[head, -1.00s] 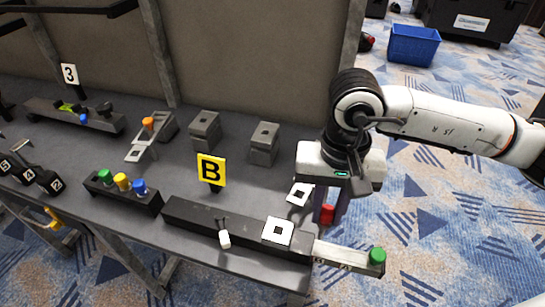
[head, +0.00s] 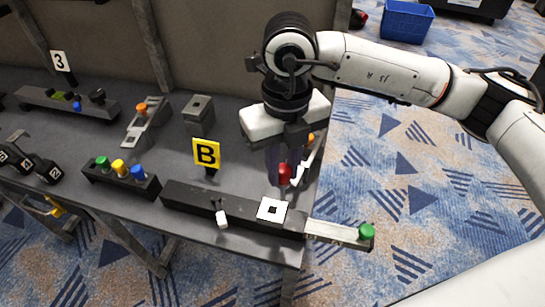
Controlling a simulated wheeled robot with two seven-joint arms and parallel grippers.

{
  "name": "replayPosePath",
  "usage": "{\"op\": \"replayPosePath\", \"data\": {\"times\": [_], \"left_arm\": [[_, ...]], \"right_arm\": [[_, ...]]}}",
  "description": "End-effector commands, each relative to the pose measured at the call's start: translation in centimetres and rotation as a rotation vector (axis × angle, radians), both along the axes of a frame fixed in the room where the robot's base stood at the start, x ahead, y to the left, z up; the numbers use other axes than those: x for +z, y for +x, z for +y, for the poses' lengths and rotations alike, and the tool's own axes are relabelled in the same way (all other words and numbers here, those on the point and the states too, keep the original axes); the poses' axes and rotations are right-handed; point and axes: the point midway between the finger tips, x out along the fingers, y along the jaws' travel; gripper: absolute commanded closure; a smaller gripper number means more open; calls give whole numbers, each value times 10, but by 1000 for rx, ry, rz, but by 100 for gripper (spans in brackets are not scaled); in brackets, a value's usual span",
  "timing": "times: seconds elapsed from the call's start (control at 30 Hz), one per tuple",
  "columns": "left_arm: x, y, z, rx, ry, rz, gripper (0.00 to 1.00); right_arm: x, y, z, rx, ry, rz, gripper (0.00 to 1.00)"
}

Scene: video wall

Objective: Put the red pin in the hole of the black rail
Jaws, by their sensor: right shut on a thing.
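My right gripper (head: 286,172) points down over the right part of the table, shut on the red pin (head: 285,175). The pin shows between the fingers, above the back side of a long black rail (head: 190,202) by the yellow B sign. This rail has a white square marker (head: 264,216) near its right end; no hole in it can be made out. A shorter black rail (head: 110,181) to the left bears green, yellow and blue pins. Whether the red pin touches anything cannot be told. My left gripper is out of view.
A pale slide (head: 325,230) with a green knob (head: 366,231) sticks out past the table's right edge. The yellow B sign (head: 206,154) stands behind the long rail. A grey block (head: 198,109) stands farther back. Bare table lies left of the sign.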

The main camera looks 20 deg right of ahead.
Motion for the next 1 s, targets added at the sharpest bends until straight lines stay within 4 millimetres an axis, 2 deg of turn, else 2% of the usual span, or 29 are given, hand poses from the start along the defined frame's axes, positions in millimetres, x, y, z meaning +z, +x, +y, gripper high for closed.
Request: {"op": "replayPosePath", "data": {"times": [0.1,0.2,0.4,0.63,1.0], "left_arm": [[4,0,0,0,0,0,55],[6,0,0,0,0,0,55],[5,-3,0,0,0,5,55],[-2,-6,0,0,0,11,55],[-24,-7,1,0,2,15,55]], "right_arm": [[7,4,8,-275,0,1,100],[10,6,12,-463,0,1,100],[13,8,17,-673,-1,2,100],[3,8,17,-707,-2,3,100],[-32,8,17,-705,-2,2,100]]}}
